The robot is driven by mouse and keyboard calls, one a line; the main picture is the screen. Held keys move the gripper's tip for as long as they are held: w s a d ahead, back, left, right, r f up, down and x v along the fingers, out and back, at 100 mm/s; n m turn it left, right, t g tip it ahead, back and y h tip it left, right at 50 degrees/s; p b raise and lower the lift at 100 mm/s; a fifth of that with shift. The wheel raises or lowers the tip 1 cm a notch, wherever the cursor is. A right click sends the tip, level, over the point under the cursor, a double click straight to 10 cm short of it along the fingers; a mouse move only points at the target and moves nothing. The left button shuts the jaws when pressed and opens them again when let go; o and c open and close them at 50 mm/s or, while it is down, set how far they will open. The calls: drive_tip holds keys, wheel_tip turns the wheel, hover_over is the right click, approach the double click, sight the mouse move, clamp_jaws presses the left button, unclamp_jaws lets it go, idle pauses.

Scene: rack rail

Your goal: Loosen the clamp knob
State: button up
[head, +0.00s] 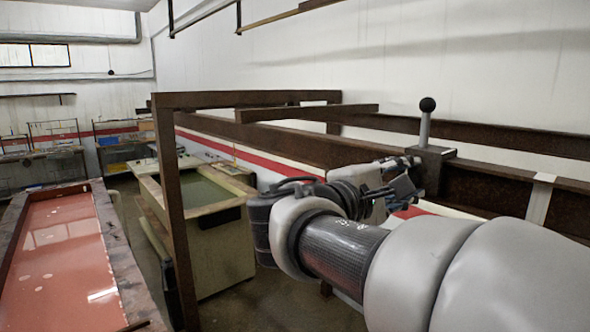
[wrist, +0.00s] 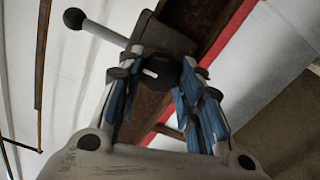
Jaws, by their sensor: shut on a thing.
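A dark clamp block (head: 432,158) sits on the rusty brown rail (head: 490,180) in the head view, with a grey lever (head: 425,128) ending in a black ball standing up from it. The block (wrist: 160,38) and lever (wrist: 108,33) also show in the wrist view. The black clamp knob (wrist: 161,72) faces the wrist camera, between the blue-padded fingers of my gripper (wrist: 163,78). My gripper is shut on the knob. In the head view my gripper (head: 400,178) reaches the block's near side, and the knob cannot be made out behind the fingers.
A rusty frame post (head: 172,210) and crossbeams stand left of my arm. Behind the post is a tank-like bench (head: 205,200). A red-topped table (head: 60,255) is at the left. A white wall (head: 400,60) runs behind the rail.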

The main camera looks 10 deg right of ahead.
drive_tip(key=n+p, duration=0.8)
drive_tip(key=n, duration=0.4)
drive_tip(key=shift+p, duration=0.35)
drive_tip(key=shift+f, duration=0.1)
drive_tip(key=o, duration=1.1)
drive_tip(key=shift+c, duration=0.2)
drive_tip(key=v, duration=1.2)
